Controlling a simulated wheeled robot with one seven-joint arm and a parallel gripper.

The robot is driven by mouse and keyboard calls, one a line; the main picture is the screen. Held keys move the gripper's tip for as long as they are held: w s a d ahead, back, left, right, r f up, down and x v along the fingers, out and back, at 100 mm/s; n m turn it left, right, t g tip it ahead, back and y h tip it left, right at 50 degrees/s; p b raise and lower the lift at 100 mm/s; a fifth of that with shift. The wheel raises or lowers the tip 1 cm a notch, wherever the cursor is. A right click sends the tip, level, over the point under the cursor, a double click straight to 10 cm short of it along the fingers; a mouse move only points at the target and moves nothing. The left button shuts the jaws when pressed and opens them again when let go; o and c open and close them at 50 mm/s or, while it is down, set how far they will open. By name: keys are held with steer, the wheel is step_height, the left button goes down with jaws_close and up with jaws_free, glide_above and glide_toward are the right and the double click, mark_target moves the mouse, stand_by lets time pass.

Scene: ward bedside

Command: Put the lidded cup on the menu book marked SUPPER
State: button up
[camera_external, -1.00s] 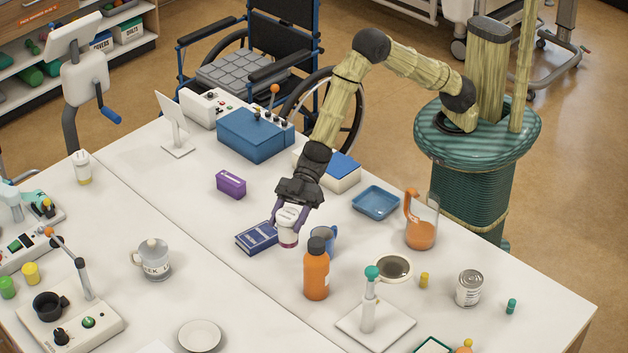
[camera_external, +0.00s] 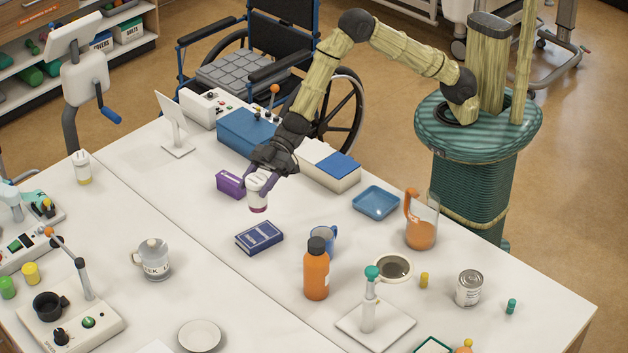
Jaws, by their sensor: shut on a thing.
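My gripper (camera_external: 261,174) is shut on a small white lidded cup (camera_external: 257,192) with a dark red lower band. The cup is held roughly upright, apart from the book and seemingly raised above the table. A dark blue book (camera_external: 259,237) with pale lettering lies flat on the white table, just below the cup in the picture. Its lettering is too small for me to read. The gripper fingers cover part of the cup's upper sides.
A purple box (camera_external: 230,184) is close to the left of the cup. A blue mug (camera_external: 326,237) and an orange bottle (camera_external: 316,272) stand right of the book. A blue box (camera_external: 240,131) stands behind. The white table (camera_external: 190,215) is clear left of the book.

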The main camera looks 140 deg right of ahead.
mark_target(256, 200)
steer(key=shift+s+d+r, duration=0.1)
steer(key=shift+d+r, duration=0.05)
steer(key=shift+d, duration=0.2)
steer(key=shift+f+p, duration=0.5)
steer(key=shift+f, duration=2.45)
steer(key=shift+f+p, duration=0.45)
steer(key=shift+f, duration=1.65)
